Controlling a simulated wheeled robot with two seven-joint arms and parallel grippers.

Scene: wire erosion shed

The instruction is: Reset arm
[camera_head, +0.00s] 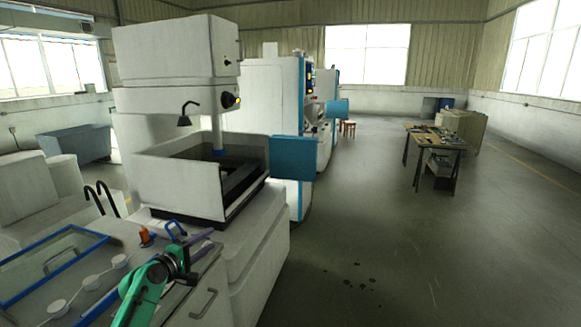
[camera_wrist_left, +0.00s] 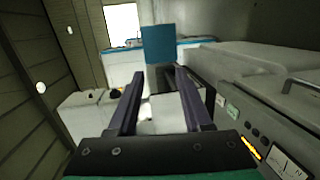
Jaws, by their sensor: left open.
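My left gripper (camera_head: 198,241) is at the end of my green arm, low in the head view, by the front of the nearest white machine. Its fingers look dark purple. In the left wrist view my left gripper (camera_wrist_left: 158,78) shows two dark fingers standing apart, with nothing held between them. My right gripper is in neither view.
The nearest white machine (camera_head: 176,92) has an open work tank (camera_head: 190,190) and a blue panel (camera_head: 297,157). A glass lid with a blue frame (camera_head: 55,262) lies left of my arm. A table (camera_head: 436,146) stands far right. The floor (camera_head: 380,230) between is clear.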

